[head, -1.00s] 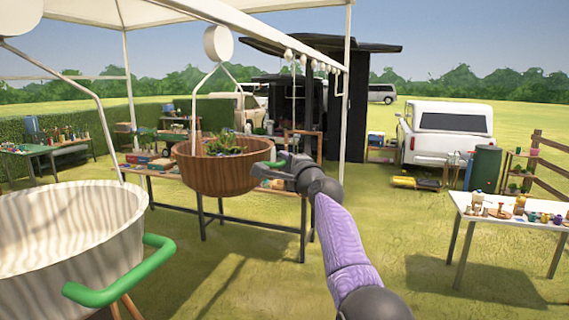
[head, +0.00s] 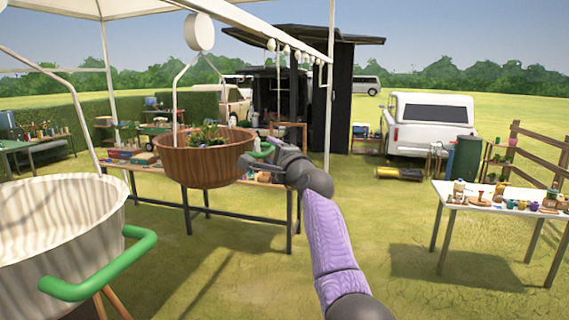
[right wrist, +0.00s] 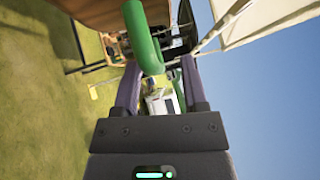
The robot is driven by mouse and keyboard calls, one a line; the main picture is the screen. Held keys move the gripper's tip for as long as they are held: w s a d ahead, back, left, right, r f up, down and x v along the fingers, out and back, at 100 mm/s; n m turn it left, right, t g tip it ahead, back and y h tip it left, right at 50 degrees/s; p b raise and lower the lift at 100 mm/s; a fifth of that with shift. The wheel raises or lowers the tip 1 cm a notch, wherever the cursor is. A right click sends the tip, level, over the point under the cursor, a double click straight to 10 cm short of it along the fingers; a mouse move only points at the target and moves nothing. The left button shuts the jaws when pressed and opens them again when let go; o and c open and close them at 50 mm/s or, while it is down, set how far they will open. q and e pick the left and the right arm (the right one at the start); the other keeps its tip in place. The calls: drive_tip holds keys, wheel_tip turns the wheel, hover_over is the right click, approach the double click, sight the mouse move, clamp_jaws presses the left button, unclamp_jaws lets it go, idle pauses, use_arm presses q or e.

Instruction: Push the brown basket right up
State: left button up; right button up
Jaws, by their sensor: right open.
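The brown basket (head: 190,168) hangs from a white hook in the head view, with green plants inside. Its green handle (head: 265,151) sticks out on its right side. My right gripper (head: 250,161) is at that handle, at the basket's right side. In the right wrist view, the green handle (right wrist: 143,38) reaches in between the open fingers, and part of the brown basket (right wrist: 95,12) shows at the top left. I cannot tell whether the fingers touch the handle. My left gripper is not in view.
A large pale basket (head: 60,225) with a green handle fills the near left. A table (head: 235,205) stands behind and below the brown basket. A white table (head: 500,198) with small pots stands at the right. Grass between them is open.

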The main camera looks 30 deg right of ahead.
drive_tip(key=s+b, duration=0.2)
drive_tip(key=s, duration=0.6)
drive_tip(key=shift+a+f+b, duration=0.3)
drive_tip(key=shift+f+b, duration=0.05)
drive_tip(key=shift+f, duration=0.1)
